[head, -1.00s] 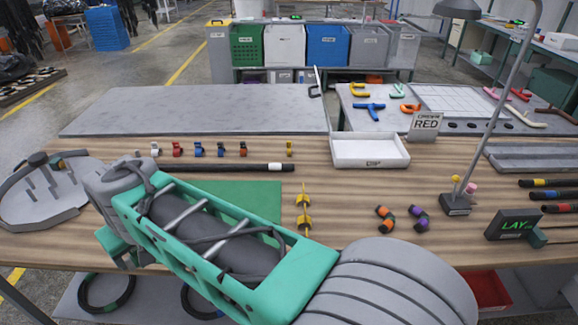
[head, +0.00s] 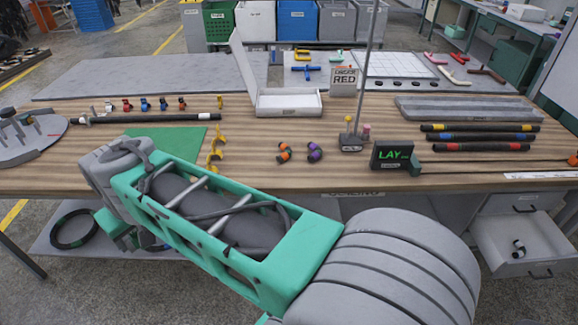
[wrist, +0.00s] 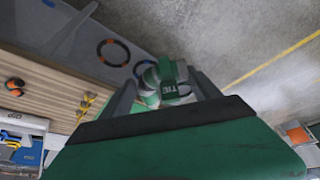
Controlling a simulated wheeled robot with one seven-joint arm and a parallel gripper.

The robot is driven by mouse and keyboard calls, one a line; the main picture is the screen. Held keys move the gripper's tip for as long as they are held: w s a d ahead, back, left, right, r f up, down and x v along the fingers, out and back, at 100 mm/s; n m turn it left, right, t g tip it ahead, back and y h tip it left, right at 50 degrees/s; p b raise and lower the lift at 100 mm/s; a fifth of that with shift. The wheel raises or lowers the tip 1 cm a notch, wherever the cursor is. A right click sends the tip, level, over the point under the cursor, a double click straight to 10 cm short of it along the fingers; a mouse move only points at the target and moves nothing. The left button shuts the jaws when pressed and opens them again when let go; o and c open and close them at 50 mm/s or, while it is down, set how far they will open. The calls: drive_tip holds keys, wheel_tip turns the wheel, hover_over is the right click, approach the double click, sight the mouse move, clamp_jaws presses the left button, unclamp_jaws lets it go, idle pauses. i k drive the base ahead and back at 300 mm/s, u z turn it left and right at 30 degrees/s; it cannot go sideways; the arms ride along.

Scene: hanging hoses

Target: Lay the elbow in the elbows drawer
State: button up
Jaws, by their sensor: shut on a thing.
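In the head view my arm covers most of the gripper, out at the left beside the table's front edge. An open drawer (head: 490,240) stands out under the table at the right, far from my gripper. A small dark-and-white elbow (head: 519,248) lies in it. I cannot read a label on it.
An orange-banded elbow (head: 284,152) and a purple-banded elbow (head: 315,152) lie on the wooden table (head: 450,178). A "LAY" sign (head: 392,155) and a lamp stand (head: 351,143) stand right of them. Banded hoses (head: 480,138) lie at the right.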

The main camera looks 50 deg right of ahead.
sight(536, 253)
drive_tip(key=z, duration=4.6)
drive_tip(key=i, duration=4.3)
drive_tip(key=u, duration=4.1)
